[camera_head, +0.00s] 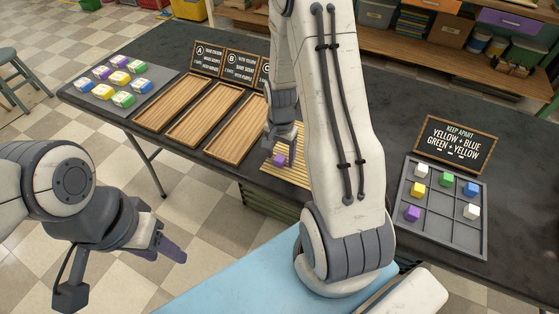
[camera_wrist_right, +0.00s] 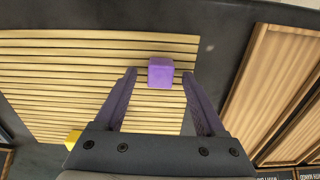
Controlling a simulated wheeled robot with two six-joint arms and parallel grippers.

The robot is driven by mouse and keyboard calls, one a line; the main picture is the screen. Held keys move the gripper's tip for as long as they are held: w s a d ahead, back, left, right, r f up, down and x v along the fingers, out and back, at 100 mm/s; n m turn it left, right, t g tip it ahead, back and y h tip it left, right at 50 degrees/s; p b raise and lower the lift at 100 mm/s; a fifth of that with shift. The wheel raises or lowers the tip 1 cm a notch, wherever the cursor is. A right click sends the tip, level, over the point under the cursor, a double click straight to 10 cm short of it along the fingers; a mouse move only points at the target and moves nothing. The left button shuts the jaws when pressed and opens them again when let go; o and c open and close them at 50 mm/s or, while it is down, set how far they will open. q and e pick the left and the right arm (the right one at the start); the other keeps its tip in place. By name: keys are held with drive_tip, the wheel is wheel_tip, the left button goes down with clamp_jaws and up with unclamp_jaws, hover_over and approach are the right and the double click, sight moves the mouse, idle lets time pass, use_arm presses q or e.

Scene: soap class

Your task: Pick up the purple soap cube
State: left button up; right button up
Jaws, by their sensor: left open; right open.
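A purple soap cube (camera_head: 279,160) lies on a slatted wooden rack (camera_head: 268,174) at the middle of the table in the head view. In the right wrist view the purple cube (camera_wrist_right: 160,72) sits near the edge of the slats (camera_wrist_right: 60,75), just beyond and between the fingertips. My right gripper (camera_wrist_right: 160,75) is open and empty, with its fingers on either side of the line to the cube. Another purple cube (camera_head: 412,213) sits in the grey divided tray (camera_head: 468,240) at the right. My left gripper (camera_head: 168,245) is open and empty, low at the left, off the table.
Wooden trays (camera_head: 203,117) stand left of the rack, with lettered signs (camera_head: 229,65) behind them. A grey board (camera_head: 105,100) with several wrapped soaps is far left. A sign (camera_head: 455,140) reads "KEEP APART, YELLOW + BLUE, GREEN + YELLOW". A yellow cube (camera_wrist_right: 73,138) shows on the slats. My right arm hides the table's middle.

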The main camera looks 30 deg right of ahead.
clamp_jaws()
drive_tip(key=shift+r, duration=0.15)
